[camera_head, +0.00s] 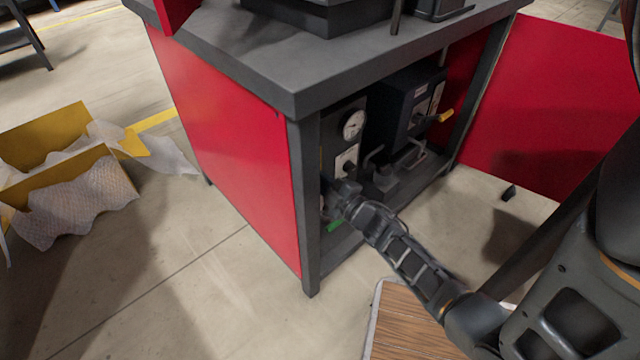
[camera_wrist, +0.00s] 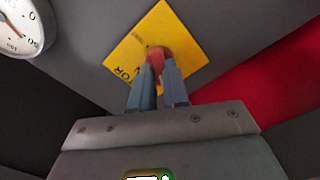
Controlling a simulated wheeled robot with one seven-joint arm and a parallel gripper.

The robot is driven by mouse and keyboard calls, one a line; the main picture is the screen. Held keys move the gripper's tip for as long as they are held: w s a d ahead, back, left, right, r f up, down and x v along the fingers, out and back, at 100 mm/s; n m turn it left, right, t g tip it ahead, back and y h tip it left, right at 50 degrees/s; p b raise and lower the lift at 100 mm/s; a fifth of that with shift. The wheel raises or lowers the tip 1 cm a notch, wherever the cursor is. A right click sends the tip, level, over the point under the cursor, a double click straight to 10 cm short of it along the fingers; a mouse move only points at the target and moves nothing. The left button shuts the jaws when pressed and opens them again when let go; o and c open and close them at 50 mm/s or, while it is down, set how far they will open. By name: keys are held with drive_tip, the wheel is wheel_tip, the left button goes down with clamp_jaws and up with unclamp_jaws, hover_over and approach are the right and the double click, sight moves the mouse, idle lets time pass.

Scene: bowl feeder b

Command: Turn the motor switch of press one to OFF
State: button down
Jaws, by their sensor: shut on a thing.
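The motor switch shows in the wrist view as a red knob (camera_wrist: 157,53) on a yellow plate (camera_wrist: 186,28). The plate appears turned to a diamond, and part of its lettering reads "TOR". My gripper (camera_wrist: 161,64) has its two fingers closed on the red knob, one on each side. The fingers hide part of the knob, and I cannot tell which setting it points to. In the head view my gripper (camera_head: 332,188) reaches into the open cabinet under the bench, and the knob is hidden there.
A grey bench (camera_head: 300,85) with red side panels (camera_head: 225,150) surrounds the cabinet. A white gauge (camera_head: 352,125) is above my gripper, and a yellow-handled lever (camera_head: 441,117) is farther right. A red door (camera_head: 560,105) stands open at right. A yellow box (camera_head: 50,140) lies at left.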

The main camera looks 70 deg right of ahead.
drive_tip(key=n+b, duration=0.3)
drive_tip(key=n, duration=0.3)
drive_tip(key=shift+f, duration=0.15)
drive_tip(key=shift+n, duration=0.3)
drive_tip(key=c, duration=1.1)
unclamp_jaws()
drive_tip(key=shift+a, duration=0.1)
drive_tip(key=p+v, duration=0.1)
drive_tip(key=v, duration=0.6)
drive_tip(key=shift+s+a, duration=0.15)
drive_tip(key=shift+s, duration=0.2)
